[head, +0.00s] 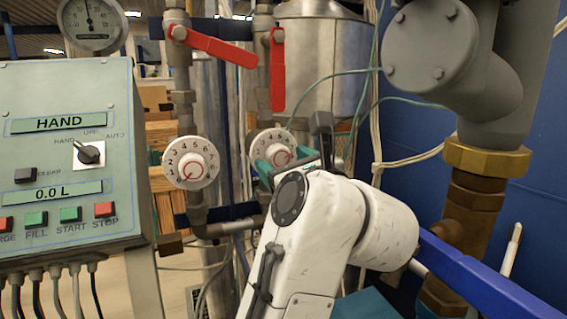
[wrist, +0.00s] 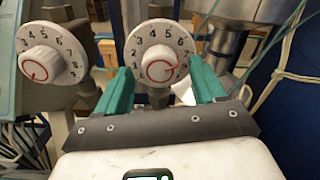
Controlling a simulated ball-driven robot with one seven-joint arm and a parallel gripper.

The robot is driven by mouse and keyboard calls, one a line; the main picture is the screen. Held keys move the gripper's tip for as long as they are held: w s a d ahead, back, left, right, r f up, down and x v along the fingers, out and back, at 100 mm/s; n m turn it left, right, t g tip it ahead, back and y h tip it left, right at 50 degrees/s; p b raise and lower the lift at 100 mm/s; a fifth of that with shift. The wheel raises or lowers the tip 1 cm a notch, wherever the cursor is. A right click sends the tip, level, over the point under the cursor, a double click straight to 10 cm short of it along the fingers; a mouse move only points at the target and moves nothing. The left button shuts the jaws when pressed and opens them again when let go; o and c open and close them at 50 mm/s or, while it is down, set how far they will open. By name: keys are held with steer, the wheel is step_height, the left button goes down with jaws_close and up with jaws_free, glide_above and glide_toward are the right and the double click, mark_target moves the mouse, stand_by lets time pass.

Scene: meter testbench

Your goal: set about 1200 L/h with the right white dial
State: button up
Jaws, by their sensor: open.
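The right white dial (head: 273,150) is a round numbered knob on a pipe, partly hidden by my gripper in the head view. My gripper (wrist: 160,68) has green fingers, open, one on each side of the dial's lower part. I cannot tell whether they touch it. In the head view the gripper (head: 282,166) is at the dial's lower edge. No L/h reading is legible.
The left white dial (head: 191,163) is close by, also in the wrist view (wrist: 50,53). Above are a slanted red lever (head: 215,46) and a hanging red lever (head: 277,70). The control panel (head: 65,150) shows HAND and 0.0 L. A thick grey pipe (head: 440,50) stands right.

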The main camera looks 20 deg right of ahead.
steer(key=s+b, duration=0.1)
steer(key=s, duration=0.9)
steer(key=shift+f, duration=0.1)
